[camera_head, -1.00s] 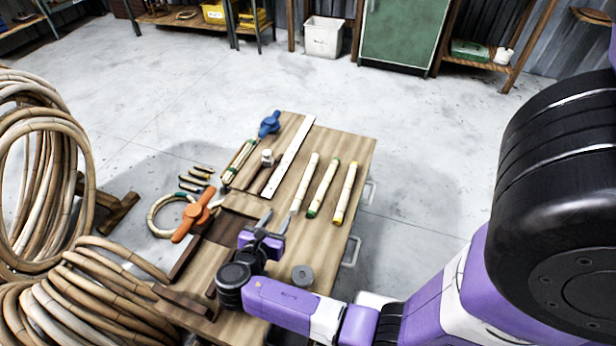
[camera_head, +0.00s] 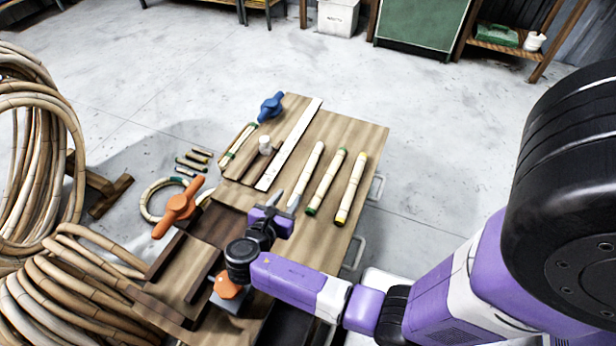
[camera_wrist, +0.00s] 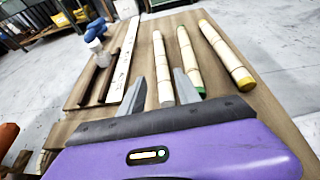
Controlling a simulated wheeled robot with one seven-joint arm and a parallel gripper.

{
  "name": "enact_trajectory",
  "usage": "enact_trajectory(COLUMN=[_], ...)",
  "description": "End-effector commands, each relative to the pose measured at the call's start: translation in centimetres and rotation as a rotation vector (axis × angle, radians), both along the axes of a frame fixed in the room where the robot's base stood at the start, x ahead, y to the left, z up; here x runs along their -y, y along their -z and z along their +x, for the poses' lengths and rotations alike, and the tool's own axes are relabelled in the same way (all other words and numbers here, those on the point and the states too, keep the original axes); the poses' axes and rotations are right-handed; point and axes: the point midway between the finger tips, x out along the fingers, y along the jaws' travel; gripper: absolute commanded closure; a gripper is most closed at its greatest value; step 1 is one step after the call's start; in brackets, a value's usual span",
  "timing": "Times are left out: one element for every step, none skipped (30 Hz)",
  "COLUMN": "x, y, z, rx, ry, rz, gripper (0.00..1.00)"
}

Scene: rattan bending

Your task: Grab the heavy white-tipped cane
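Three pale canes lie side by side on the wooden workbench (camera_head: 345,130). The white-tipped cane (camera_head: 306,172) is the leftmost; it also shows in the wrist view (camera_wrist: 162,65). The green-tipped cane (camera_head: 327,181) lies in the middle and the yellow-tipped cane (camera_head: 351,187) on the right. My gripper (camera_head: 286,198) is open and empty at the near end of the white-tipped cane. In the wrist view my gripper (camera_wrist: 158,76) has its fingers to either side of that cane's near end. The height above the bench is hard to tell.
Rattan coils (camera_head: 75,285) stand at left. Bare bench lies beyond the canes.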

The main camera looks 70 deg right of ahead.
Motion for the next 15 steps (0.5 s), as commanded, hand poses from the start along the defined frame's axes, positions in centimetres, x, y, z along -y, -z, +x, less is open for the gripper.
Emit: enact_trajectory(x=[0.0,0.0,0.0,0.0,0.0,0.0,0.0,0.0,0.0,0.1,0.2,0.5,0.8,1.1,1.5], y=[1.2,1.5,2.2,2.4,2.7,3.1,3.4,3.5,3.6,3.6,3.7,3.8,3.9,4.0,4.2], z=[0.0,0.0,0.0,0.0,0.0,0.0,0.0,0.0,0.0,0.0,0.0,0.0,0.0,0.0,0.0], rx=[0.000,0.000,0.000,0.000,0.000,0.000,0.000,0.000,0.000,0.000,0.001,0.000,0.001,0.001,0.001], ry=[0.000,0.000,0.000,0.000,0.000,0.000,0.000,0.000,0.000,0.000,0.001,0.002,0.004,0.004,0.003], rz=[0.000,0.000,0.000,0.000,0.000,0.000,0.000,0.000,0.000,0.000,0.000,0.000,0.000,0.000,0.000], gripper=[0.61,0.61,0.61,0.61,0.61,0.61,0.61,0.61,0.61,0.61,0.61,0.61,0.61,0.61,0.61])
